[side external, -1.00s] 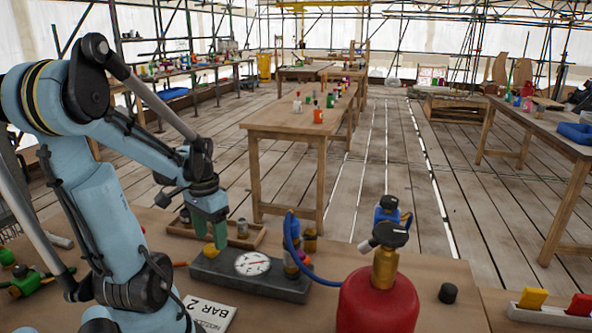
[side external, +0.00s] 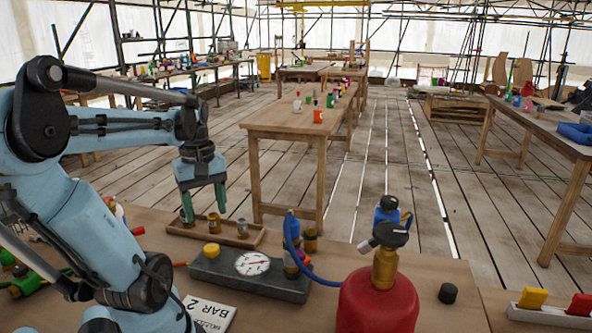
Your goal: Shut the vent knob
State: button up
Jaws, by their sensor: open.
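A yellow knob (side external: 211,251) stands on the left end of a dark grey block (side external: 288,288). It looks like the vent knob, but no label on it can be read. Whether it is open or shut cannot be told from this view. A round white dial gauge (side external: 252,263) lies on the block just right of the knob. My gripper (side external: 204,206) has green fingers pointing down, spread apart with nothing between them. It hangs above and behind the knob in the picture, clear of it, in front of or over the wooden tray.
The wooden tray (side external: 255,239) with small metal fittings lies behind the block. A red gas cylinder (side external: 378,303) with a brass valve stands on the right, and a blue hose (side external: 291,232) runs by the block's right end. A card (side external: 211,312) lies in front.

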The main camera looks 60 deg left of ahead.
aim_at(210, 248)
jog(key=shift+f, duration=4.85)
jog(key=shift+c, duration=0.4)
jog(key=c, duration=1)
jog(key=shift+m, duration=0.3)
jog(key=m, duration=0.6)
jog(key=shift+s, duration=0.1)
jog(key=m, duration=0.5)
jog(key=shift+m, duration=0.3)
jog(key=shift+a, duration=0.1)
